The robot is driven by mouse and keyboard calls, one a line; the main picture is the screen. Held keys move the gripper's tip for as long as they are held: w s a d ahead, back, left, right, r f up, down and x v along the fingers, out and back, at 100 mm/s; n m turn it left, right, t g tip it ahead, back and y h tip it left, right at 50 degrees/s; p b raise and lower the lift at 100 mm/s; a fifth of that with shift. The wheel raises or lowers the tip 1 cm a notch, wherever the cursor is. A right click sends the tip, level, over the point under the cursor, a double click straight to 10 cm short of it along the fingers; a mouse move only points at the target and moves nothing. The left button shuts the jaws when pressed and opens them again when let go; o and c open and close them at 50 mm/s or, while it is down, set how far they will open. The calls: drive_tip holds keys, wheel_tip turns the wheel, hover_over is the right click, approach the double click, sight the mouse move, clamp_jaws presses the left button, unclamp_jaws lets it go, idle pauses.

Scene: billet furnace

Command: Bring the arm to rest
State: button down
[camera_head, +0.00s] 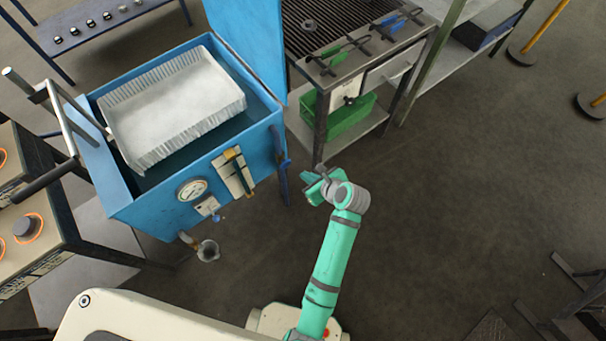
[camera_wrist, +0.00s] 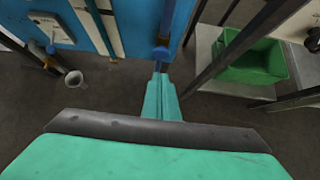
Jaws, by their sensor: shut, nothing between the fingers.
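My arm is teal with grey joints and rises from my base in the head view. My gripper (camera_head: 314,177) is at its far end, in front of the right corner of the blue furnace box (camera_head: 150,212). In the wrist view my gripper (camera_wrist: 160,78) shows as narrow teal fingers closed together, with nothing between them. The fingertips appear close to a blue handle (camera_wrist: 161,52) on the box; I cannot tell whether they touch it.
A white ribbed tray (camera_head: 175,100) sits in the open blue box. A workbench (camera_head: 370,60) with a green bin (camera_head: 345,116) on its lower shelf stands to the right. A small metal cup (camera_head: 208,250) is below the box. Open floor (camera_head: 460,200) lies to the right.

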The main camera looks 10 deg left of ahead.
drive_tip(key=s+d+f+n+t+h, duration=0.1)
drive_tip(key=s+d+n+t+h, duration=0.15)
drive_tip(key=s+d+n, duration=0.4)
drive_tip(key=s+d+f+n+t+h, duration=0.1)
drive_tip(key=s+d+n+t+h, duration=0.2)
drive_tip(key=s, duration=0.6)
drive_tip(key=s+r+n+t+h, duration=0.1)
drive_tip(key=s+r+n+t, duration=0.1)
drive_tip(key=s+r+n, duration=0.5)
drive_tip(key=s+r+n+t, duration=0.2)
drive_tip(key=s+r+n, duration=0.6)
drive_tip(key=r, duration=0.4)
drive_tip(key=shift+r+n+h, duration=0.2)
drive_tip(key=shift+n+h, duration=0.15)
drive_tip(key=shift+n, duration=0.2)
